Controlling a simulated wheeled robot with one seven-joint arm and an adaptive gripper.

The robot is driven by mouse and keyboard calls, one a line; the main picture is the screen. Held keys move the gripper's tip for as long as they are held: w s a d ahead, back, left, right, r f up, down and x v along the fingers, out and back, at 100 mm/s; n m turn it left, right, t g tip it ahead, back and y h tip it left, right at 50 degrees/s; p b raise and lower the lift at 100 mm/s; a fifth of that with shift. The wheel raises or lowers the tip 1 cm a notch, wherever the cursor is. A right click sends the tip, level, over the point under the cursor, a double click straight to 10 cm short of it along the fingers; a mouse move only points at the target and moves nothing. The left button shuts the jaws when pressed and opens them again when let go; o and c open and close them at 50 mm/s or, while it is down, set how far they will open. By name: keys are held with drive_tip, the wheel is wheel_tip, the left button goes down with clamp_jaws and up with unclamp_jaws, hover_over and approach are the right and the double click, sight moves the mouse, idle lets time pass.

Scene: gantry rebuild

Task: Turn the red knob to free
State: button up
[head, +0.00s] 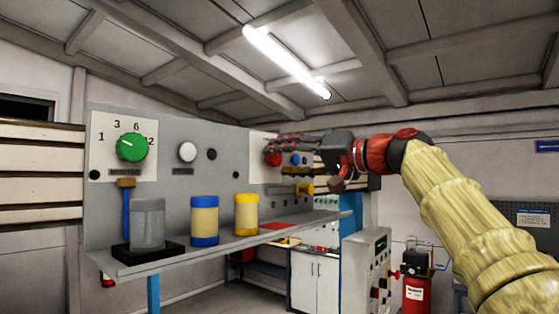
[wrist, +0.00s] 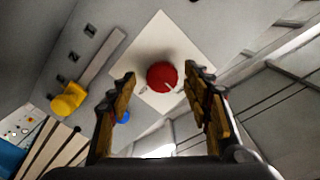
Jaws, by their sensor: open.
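The red knob (wrist: 162,77) is round and sits on a white square plate (wrist: 150,38) on the grey panel. A small pale mark shows near its lower edge; I cannot read any label beside it. In the head view the red knob (head: 272,159) is partly hidden by my gripper (head: 279,154). In the wrist view my gripper (wrist: 160,76) is open, with one finger on each side of the knob and nothing held. I see no clear contact, and I cannot tell how deep the fingertips reach.
A blue button (wrist: 123,117) lies close to the left finger, and a yellow handle (wrist: 68,98) is farther left. A shelf (head: 190,252) below the panel holds a blue-banded jar (head: 204,222), a yellow-banded jar (head: 246,215) and a grey cup (head: 147,225). A green dial (head: 131,147) is at left.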

drive_tip(key=v, duration=1)
drive_tip(key=shift+s, duration=0.3)
drive_tip(key=shift+d, duration=0.15)
drive_tip(key=f+h+b, duration=0.1)
drive_tip(key=f, duration=0.3)
drive_tip(key=s+f+m+h+b, duration=0.1)
drive_tip(key=f, duration=0.4)
drive_tip(key=s+f+h+b, duration=0.1)
drive_tip(key=f, duration=0.3)
drive_tip(key=shift+s+a+f+m, duration=0.1)
drive_tip(key=shift+a+f+m, duration=0.1)
drive_tip(key=shift+a+m, duration=0.2)
drive_tip(key=s+d+f+g+h+b, duration=0.1)
drive_tip(key=s+d+f+h+b, duration=0.2)
drive_tip(key=s+f, duration=0.6)
drive_tip(key=s+d+f+g+h+b, duration=0.2)
drive_tip(key=s+f, duration=0.7)
drive_tip(key=f, duration=2.1)
drive_tip(key=s+d+f+g+h+b, duration=0.2)
drive_tip(key=s+d+f+h+b, duration=0.3)
drive_tip(key=f, duration=1.5)
drive_tip(key=s+h, duration=0.1)
drive_tip(key=s, duration=0.4)
drive_tip(key=shift+d+b, duration=0.3)
